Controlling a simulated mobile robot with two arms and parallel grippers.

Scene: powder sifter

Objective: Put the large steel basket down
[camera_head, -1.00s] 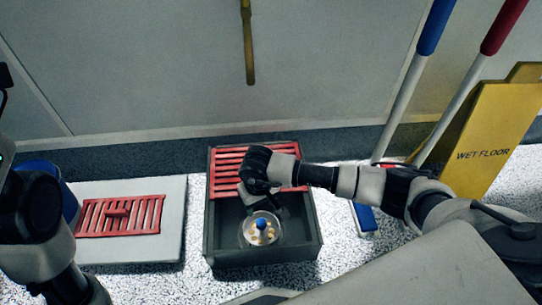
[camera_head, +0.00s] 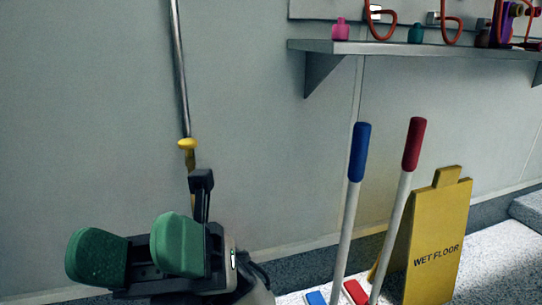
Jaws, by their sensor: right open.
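The large steel basket is not in view now. My right gripper (camera_head: 138,250) is at the lower left of the head view, raised in front of the grey wall. Its two green finger pads stand well apart with nothing between them. My left gripper is out of view.
A blue-handled pole (camera_head: 346,210) and a red-handled pole (camera_head: 398,210) lean at the wall. A yellow wet floor sign (camera_head: 437,240) stands right of them. A wall shelf (camera_head: 430,49) with small bottles is at the upper right. Speckled floor shows at the lower right.

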